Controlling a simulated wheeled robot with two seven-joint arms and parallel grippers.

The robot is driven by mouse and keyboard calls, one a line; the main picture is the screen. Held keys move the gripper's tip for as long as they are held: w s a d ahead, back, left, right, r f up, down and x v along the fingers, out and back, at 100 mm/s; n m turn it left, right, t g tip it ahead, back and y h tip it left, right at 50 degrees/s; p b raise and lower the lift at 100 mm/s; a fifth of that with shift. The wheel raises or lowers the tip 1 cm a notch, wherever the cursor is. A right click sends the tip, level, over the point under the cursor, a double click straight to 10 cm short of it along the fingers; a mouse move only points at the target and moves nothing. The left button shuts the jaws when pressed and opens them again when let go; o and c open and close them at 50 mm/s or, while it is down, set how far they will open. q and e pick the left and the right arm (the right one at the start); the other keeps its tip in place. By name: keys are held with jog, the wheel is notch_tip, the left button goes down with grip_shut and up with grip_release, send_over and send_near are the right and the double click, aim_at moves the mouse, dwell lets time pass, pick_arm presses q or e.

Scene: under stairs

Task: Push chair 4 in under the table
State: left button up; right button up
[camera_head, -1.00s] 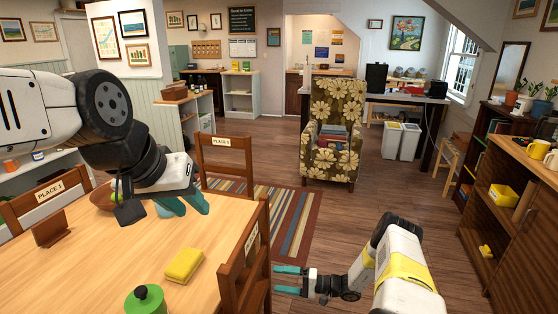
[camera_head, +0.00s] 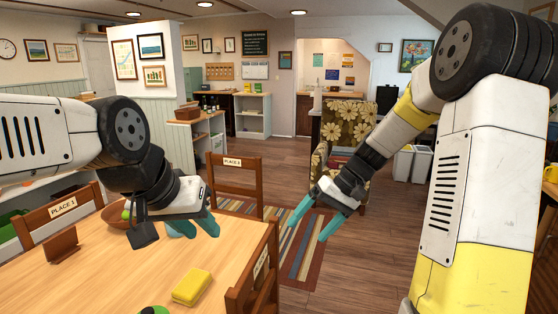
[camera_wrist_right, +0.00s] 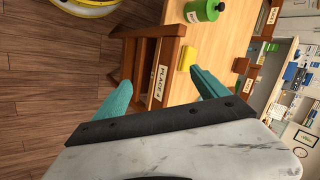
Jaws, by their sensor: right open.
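Chair 4 (camera_head: 238,299) is a brown wooden chair at the near right side of the table (camera_head: 125,270); its seat is mostly hidden in the head view. In the right wrist view, its backrest (camera_wrist_right: 172,55) carries the label "PLACE 4" and stands by the table edge (camera_wrist_right: 232,45). My right gripper (camera_head: 316,222) is open and empty, in the air to the right of and beyond the chair; its fingers (camera_wrist_right: 160,95) frame the chair back in the wrist view without visible contact. My left gripper (camera_head: 199,228) appears open above the table.
A yellow sponge (camera_head: 192,287), a brown bowl (camera_head: 117,214) and a brown stand (camera_head: 62,245) are on the table. Chair "PLACE 2" (camera_head: 234,185) and chair "PLACE 1" (camera_head: 60,212) stand around it. A floral armchair (camera_head: 346,122) is behind my right arm. The wooden floor right of chair 4 is clear.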

jog(key=s+d+r+t+h, duration=0.2)
jog(key=s+r, duration=0.4)
jog(key=s, duration=0.3)
jog(key=s+d+r+m+t+h, duration=0.1)
jog(key=s+d+r+t, duration=0.3)
jog(key=s, duration=0.4)
jog(key=shift+s+r+t+h, duration=0.3)
jog(key=shift+s+r+h, duration=0.1)
jog(key=shift+r+h, duration=0.5)
